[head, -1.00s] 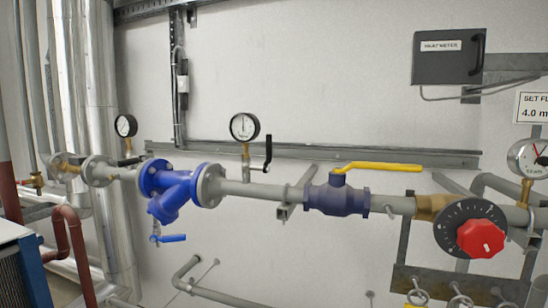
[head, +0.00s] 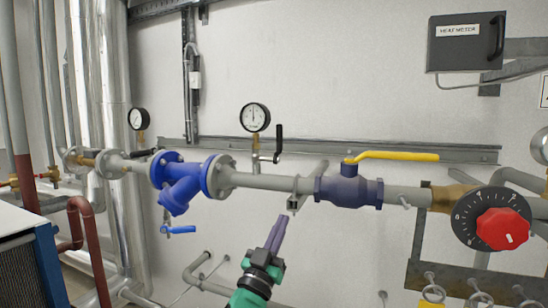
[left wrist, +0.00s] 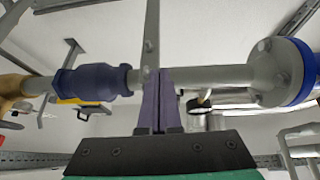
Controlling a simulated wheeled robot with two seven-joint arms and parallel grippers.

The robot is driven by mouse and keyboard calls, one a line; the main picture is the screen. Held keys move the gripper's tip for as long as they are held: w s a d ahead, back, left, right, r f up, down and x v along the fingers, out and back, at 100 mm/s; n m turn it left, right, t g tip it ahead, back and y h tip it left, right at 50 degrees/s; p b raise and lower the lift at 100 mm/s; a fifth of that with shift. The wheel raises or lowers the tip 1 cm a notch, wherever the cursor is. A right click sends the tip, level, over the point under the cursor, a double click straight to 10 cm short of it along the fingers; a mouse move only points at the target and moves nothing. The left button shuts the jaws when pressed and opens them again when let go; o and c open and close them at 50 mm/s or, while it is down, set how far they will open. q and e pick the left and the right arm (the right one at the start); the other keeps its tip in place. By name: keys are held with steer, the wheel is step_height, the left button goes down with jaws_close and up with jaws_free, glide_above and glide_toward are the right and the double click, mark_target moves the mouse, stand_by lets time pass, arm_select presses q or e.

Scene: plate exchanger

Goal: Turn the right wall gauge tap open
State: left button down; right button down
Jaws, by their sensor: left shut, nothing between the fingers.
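The right wall gauge (head: 255,117) is a round white dial with a black rim, above the grey pipe. The lever stands upright, to the right of the gauge stem. My left gripper (head: 282,219) is shut and empty, pointing up, below the pipe and clearly below the lever in the picture. In the left wrist view, the closed purple fingers (left wrist: 159,75) reach up in front of the pipe. My right gripper is not in view.
The grey pipe (head: 265,182) crosses behind my gripper, with a blue strainer (head: 181,186) left and a dark ball valve (head: 349,191) with a yellow handle (head: 400,156) right. Another gauge (head: 139,119) is further left. A red knob (head: 503,229) is at right.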

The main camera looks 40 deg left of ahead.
mark_target(278, 131)
arm_select(q)
steer(key=s+r+n+t+y, duration=0.1)
steer(key=s+r+t+y, duration=0.2)
steer(key=s+r, duration=0.75)
steer(key=p+x, duration=0.2)
steer(key=x, duration=0.2)
steer(key=w+f+p+x, duration=0.1)
steer(key=p+x, duration=0.1)
steer(key=x, duration=0.3)
steer(key=w+f+p+x, duration=0.1)
steer(key=p+x, duration=0.1)
steer(key=x, duration=0.2)
steer(key=shift+w+r, duration=0.15)
steer(key=shift+w, duration=0.65)
steer(key=shift+s, duration=0.1)
